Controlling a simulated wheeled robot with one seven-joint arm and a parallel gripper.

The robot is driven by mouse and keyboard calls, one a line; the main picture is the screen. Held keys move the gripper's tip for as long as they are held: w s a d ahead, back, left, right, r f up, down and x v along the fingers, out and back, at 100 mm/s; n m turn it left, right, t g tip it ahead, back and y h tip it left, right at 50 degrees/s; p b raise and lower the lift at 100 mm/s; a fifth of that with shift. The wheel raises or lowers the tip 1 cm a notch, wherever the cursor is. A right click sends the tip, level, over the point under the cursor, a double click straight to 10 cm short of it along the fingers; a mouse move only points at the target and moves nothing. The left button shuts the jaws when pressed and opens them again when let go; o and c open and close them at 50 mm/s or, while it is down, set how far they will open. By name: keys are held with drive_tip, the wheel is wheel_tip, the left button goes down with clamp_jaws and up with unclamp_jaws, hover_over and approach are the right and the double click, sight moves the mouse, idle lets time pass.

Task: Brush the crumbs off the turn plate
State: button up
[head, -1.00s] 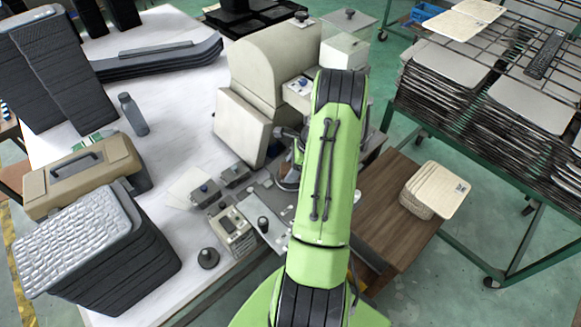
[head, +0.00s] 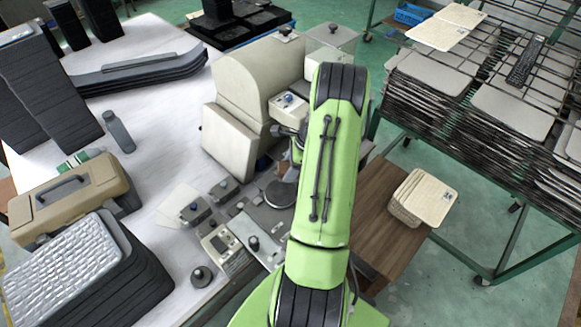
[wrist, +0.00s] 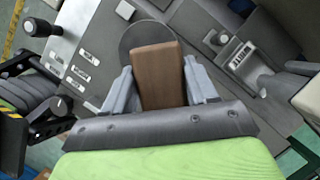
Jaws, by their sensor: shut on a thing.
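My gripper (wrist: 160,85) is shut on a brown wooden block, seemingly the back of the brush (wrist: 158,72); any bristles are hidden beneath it. The dark round turn plate (wrist: 135,36) lies just beyond and partly under the brush in the wrist view. I cannot tell whether the brush touches it. In the head view the turn plate (head: 281,195) shows just left of my green arm, on the grey machine panel. My gripper and the brush are hidden by the arm there. I can make out no crumbs on the visible part of the plate.
The beige machine (head: 250,95) stands behind the plate. Small control boxes (head: 222,245) and a black knob (head: 202,276) are to its left. A wooden side table (head: 385,220) with stacked beige panels (head: 425,198) is at right, beside a loaded rack (head: 480,115).

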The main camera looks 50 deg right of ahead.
drive_tip(key=shift+r+p, duration=0.75)
drive_tip(key=shift+r, duration=0.85)
drive_tip(key=shift+f, duration=0.15)
